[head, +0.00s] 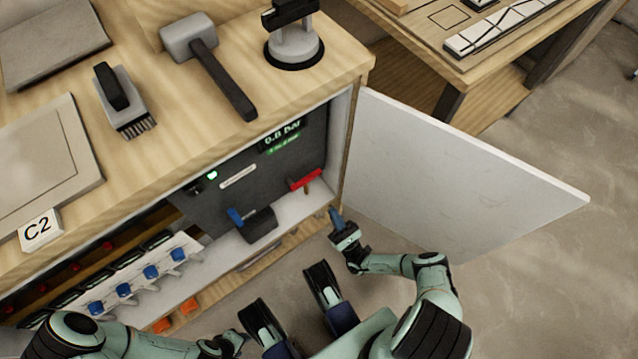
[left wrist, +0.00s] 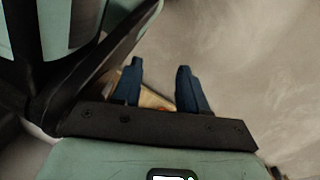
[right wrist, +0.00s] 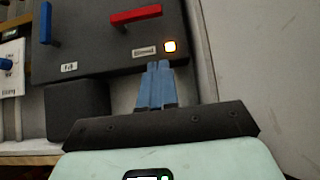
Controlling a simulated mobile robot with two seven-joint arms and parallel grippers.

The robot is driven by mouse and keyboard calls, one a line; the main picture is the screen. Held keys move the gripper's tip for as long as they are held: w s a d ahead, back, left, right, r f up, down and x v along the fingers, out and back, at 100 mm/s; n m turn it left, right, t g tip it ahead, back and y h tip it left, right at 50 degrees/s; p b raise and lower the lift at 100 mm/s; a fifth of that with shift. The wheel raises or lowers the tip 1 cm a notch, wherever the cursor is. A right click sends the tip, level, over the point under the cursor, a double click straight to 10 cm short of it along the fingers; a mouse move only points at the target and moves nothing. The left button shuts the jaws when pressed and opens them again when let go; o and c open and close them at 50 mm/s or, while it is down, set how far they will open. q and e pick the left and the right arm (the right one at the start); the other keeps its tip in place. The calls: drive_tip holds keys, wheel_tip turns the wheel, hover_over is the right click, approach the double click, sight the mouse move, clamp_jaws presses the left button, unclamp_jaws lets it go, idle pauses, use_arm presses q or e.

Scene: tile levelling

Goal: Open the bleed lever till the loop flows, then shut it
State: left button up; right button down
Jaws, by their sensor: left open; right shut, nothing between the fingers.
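A red lever (head: 305,179) sits low on the right of a dark panel in the open cabinet; in the right wrist view the red lever (right wrist: 136,15) lies nearly level. A blue lever (head: 235,217) is further left; in the right wrist view it (right wrist: 47,22) points upright. Their labels are too small to read. The display (head: 282,134) reads 0.8 bar, with a green line below. My right gripper (head: 336,217) is shut and empty, in front of the panel's right end; its fingertips (right wrist: 158,66) appear below a lit amber button (right wrist: 169,46). My left gripper (left wrist: 160,68) is open and empty, low over the floor.
The white cabinet door (head: 460,170) stands open to the right of my right gripper. A dark box (head: 259,224) sits below the blue lever. A row of blue valves (head: 151,272) is at left. A mallet (head: 215,65) and brush (head: 122,100) lie on top.

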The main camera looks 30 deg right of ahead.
drive_tip(key=shift+r, duration=0.1)
use_arm(q)
drive_tip(key=shift+w+d+r+t+p, duration=0.1)
drive_tip(key=shift+w+r+t+p, duration=0.55)
drive_tip(key=shift+w, duration=0.5)
use_arm(e)
drive_tip(key=s+r+x, duration=0.2)
drive_tip(key=x, duration=1)
drive_tip(key=shift+w+r, duration=0.25)
drive_tip(key=shift+w, duration=0.05)
use_arm(q)
drive_tip(key=shift+r, duration=0.15)
use_arm(e)
drive_tip(key=shift+y, duration=0.3)
